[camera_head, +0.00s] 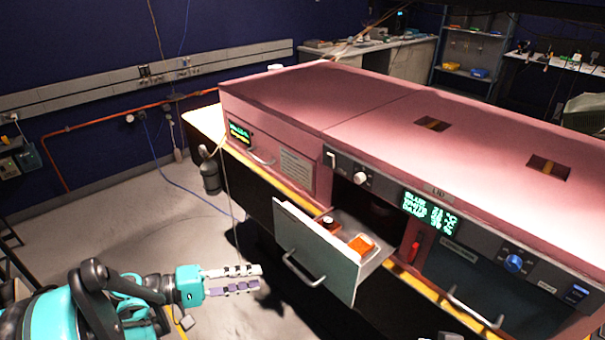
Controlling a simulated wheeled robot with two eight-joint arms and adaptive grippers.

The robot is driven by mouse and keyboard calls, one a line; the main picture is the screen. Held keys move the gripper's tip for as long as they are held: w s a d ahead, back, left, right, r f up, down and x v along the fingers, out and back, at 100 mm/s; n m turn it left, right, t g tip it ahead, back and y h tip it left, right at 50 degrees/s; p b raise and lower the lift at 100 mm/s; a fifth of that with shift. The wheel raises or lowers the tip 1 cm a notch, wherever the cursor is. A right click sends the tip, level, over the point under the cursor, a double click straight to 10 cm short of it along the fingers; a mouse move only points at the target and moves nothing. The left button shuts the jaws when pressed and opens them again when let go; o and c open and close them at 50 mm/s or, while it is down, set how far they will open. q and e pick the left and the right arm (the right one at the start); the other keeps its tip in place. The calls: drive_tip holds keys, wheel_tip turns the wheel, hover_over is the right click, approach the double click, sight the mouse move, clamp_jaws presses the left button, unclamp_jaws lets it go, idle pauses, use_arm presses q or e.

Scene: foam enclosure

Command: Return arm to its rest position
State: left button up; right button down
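My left arm (75,310), teal and black, reaches in from the lower left. Its gripper (260,277) points right over the floor, in front of the pink enclosure and to the left of the open drawer. Its two fingers lie parallel with a narrow gap between them, and nothing shows between them. The gripper appears apart from the drawer and its handle. My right gripper does not show clearly; only a small unclear part shows at the bottom edge.
The pink enclosure (330,95) fills the right side. Its drawer (318,255) stands pulled out, holding an orange object (361,244) and a small dark-red one (328,222).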

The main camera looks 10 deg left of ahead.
use_arm(q)
drive_tip(key=d+f+g+y, duration=0.3)
drive_tip(key=d+f+y, duration=0.1)
drive_tip(key=d+y, duration=0.15)
drive_tip(key=s+a+m+t+y, duration=0.1)
drive_tip(key=s+m+t+y, duration=0.1)
drive_tip(key=s+m+y, duration=0.4)
drive_tip(key=shift+a+m+y, duration=0.15)
drive_tip(key=shift+m+y, duration=0.45)
drive_tip(key=shift+y, duration=0.45)
